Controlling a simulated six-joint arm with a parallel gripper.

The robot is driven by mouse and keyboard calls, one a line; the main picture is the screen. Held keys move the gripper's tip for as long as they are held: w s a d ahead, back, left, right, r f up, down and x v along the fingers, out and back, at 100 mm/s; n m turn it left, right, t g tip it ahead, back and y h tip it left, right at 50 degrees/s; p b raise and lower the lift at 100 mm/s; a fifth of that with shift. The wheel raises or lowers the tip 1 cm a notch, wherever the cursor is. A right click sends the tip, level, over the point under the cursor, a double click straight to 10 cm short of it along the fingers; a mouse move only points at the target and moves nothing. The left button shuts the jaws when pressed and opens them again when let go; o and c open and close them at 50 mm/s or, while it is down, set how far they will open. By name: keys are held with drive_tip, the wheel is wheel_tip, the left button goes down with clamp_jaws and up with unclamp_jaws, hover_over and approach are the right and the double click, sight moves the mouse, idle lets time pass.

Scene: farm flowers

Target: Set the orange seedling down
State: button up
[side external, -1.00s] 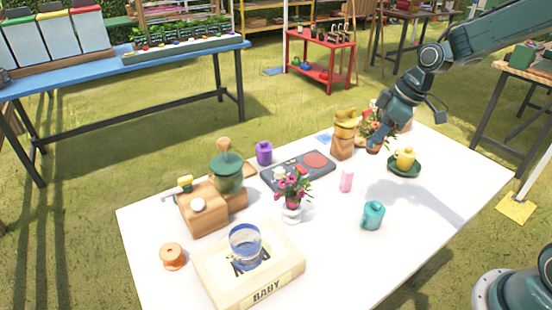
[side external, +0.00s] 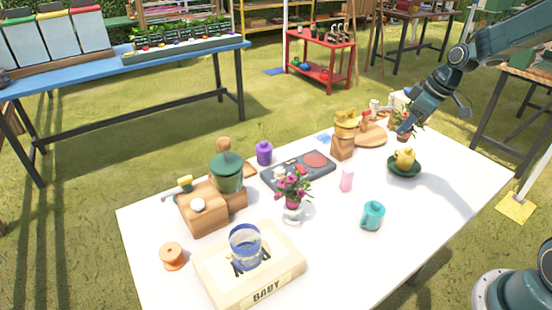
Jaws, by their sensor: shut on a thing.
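My gripper (side external: 403,129) is at the far right part of the white table (side external: 440,195), pointing down and to the left. It is shut on the orange seedling (side external: 404,135), a small leafy plant in a brownish pot. The gripper hides much of the plant, and I cannot tell whether the pot touches the table. The seedling is behind the yellow cup on its dark green saucer and to the right of the round wooden board (side external: 372,138).
The yellow cup (side external: 405,157) stands close in front. A pink block (side external: 347,179) and teal mug (side external: 373,214) are nearer. The table's right end is clear.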

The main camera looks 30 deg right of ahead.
wheel_tip(320, 180, down, 19)
drive_tip(key=shift+r, duration=0.1)
idle(0.9)
drive_tip(key=o, duration=1)
drive_tip(key=v, duration=1.2)
idle(0.5)
